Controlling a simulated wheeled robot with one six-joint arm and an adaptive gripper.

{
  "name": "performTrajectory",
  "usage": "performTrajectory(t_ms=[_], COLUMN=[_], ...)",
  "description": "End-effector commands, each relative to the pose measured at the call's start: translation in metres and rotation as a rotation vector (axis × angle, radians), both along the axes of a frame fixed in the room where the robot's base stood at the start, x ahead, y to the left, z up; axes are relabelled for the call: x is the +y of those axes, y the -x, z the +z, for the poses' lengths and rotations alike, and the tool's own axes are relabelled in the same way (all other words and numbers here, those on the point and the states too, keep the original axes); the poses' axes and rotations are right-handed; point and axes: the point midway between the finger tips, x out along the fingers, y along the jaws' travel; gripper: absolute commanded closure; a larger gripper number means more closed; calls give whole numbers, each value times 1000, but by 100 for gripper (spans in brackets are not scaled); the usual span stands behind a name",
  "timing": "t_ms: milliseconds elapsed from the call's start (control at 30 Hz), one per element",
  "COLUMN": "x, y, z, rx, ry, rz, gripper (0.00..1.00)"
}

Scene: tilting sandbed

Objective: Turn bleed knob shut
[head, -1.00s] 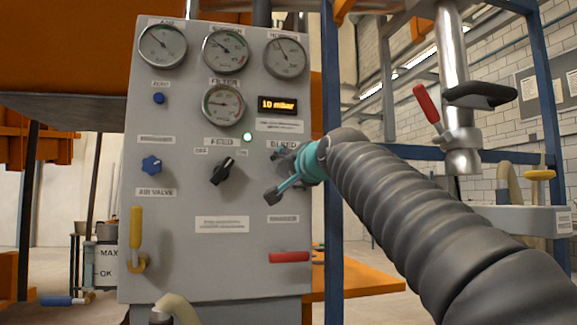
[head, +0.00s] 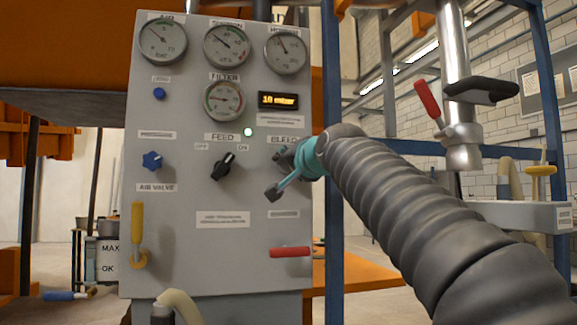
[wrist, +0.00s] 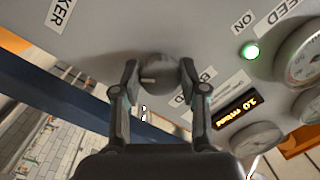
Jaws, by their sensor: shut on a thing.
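The bleed knob (wrist: 158,78) is a round dark grey knob with a light pointer mark, seen in the wrist view between my fingers. My gripper (wrist: 160,80) is shut on it, one finger pad on each side. In the head view my gripper (head: 285,172) reaches the right side of the grey control panel (head: 190,255) below the BLEED label (head: 285,140). There the knob is hidden behind my gripper. The pressure display (head: 278,101) glows orange and appears to read 10 mbar.
A blue frame post (head: 332,230) stands just right of the panel. Gauges (head: 227,43) line the panel top.

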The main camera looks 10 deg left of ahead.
Motion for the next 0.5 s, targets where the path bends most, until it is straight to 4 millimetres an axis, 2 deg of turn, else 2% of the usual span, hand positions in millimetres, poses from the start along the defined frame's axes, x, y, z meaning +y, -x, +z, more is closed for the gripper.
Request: performTrajectory(t_ms=[233,500], x=[0,0], y=[0,0], z=[1,2], rx=[-64,-173], ry=[127,351], rz=[0,0], gripper=[92,92])
